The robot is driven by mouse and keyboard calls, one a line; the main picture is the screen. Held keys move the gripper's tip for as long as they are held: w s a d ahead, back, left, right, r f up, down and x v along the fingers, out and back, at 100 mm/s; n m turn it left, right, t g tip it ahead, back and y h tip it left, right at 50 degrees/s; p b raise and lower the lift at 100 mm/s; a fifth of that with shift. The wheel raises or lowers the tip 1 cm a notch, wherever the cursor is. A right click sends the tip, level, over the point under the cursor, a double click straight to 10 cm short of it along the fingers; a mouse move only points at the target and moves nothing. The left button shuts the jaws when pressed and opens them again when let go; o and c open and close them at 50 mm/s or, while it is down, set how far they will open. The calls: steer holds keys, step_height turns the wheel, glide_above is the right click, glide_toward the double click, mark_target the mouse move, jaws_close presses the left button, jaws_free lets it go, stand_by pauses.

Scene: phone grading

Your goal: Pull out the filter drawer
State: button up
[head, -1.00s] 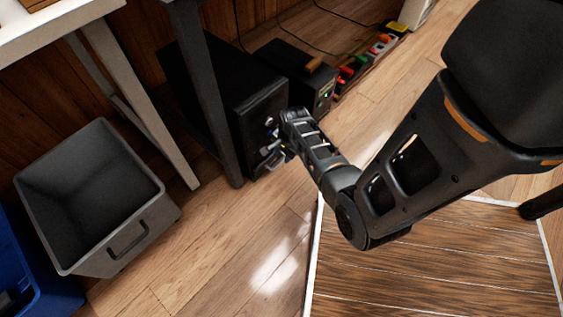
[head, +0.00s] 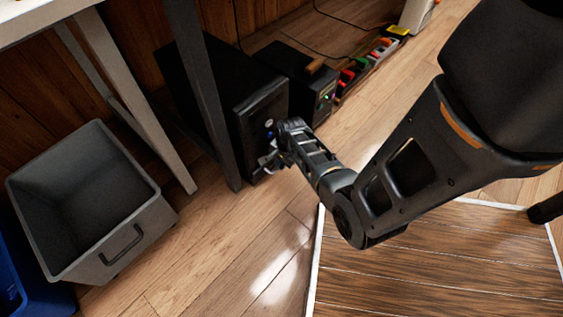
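A black box-shaped unit (head: 216,100) stands on the floor under the table, its front face turned to the right. My gripper (head: 268,160) is at the lower part of that front face, with its fingers close to or touching it. A small blue spot and some light metal parts show beside the fingertips. The filter drawer itself cannot be made out; my gripper and wrist hide much of the front. Whether the fingers are open or shut on something is too small to tell.
A second black box (head: 306,82) with a green light stands just behind. A table leg (head: 204,95) stands close to the unit. A grey bin (head: 150,222) and a blue bin (head: 42,297) are at left.

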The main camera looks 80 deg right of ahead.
jaws_close()
stand_by(0.8)
steer(key=shift+a, duration=0.1)
